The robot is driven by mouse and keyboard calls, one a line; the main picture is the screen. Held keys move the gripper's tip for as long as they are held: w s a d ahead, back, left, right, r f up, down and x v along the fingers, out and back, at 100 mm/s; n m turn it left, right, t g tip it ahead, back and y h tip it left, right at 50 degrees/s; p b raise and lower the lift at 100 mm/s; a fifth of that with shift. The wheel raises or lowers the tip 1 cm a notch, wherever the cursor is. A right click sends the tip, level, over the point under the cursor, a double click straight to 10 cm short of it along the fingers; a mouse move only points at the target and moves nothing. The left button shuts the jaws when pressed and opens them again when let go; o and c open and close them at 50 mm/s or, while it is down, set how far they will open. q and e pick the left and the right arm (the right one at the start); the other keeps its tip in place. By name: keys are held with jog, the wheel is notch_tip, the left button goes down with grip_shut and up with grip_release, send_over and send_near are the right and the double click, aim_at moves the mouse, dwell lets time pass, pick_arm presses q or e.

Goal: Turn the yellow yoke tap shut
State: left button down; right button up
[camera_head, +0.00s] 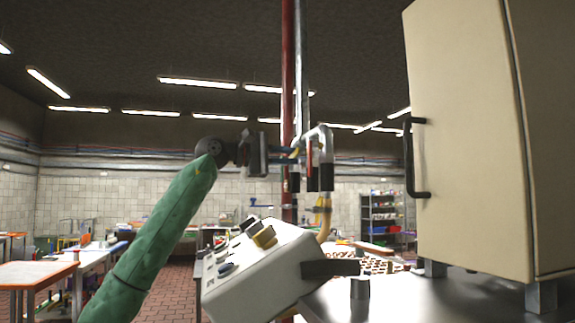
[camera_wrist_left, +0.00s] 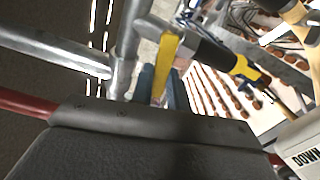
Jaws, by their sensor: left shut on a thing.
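The yellow yoke tap (camera_wrist_left: 167,62) shows in the left wrist view as a flat yellow handle beside a grey metal pipe. In the head view only a small yellow bit of it (camera_head: 294,153) shows at the pipework. My left gripper (camera_head: 291,155) reaches it from the left, with its blue fingers closed about the handle. In the left wrist view the fingers (camera_wrist_left: 162,88) lie on either side of the handle's near end. The dark gripper body hides the lower part of that view. My right gripper is not in view.
A red pipe (camera_head: 287,60) and a grey pipe rise behind the tap. A white control box (camera_head: 262,277) with knobs stands below. A yellow hose fitting (camera_head: 323,205) hangs beneath the pipes. A cream cabinet (camera_head: 465,150) on a metal table (camera_head: 450,300) blocks the right side.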

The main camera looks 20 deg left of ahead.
pick_arm(q)
jog(key=shift+r+m, duration=0.3)
jog(key=shift+m, duration=0.8)
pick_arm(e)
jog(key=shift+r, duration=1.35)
pick_arm(q)
jog(key=c, duration=1.4)
grip_release()
jog(key=shift+o, duration=0.2)
jog(key=shift+a+b, duration=0.1)
jog(key=shift+b, duration=0.2)
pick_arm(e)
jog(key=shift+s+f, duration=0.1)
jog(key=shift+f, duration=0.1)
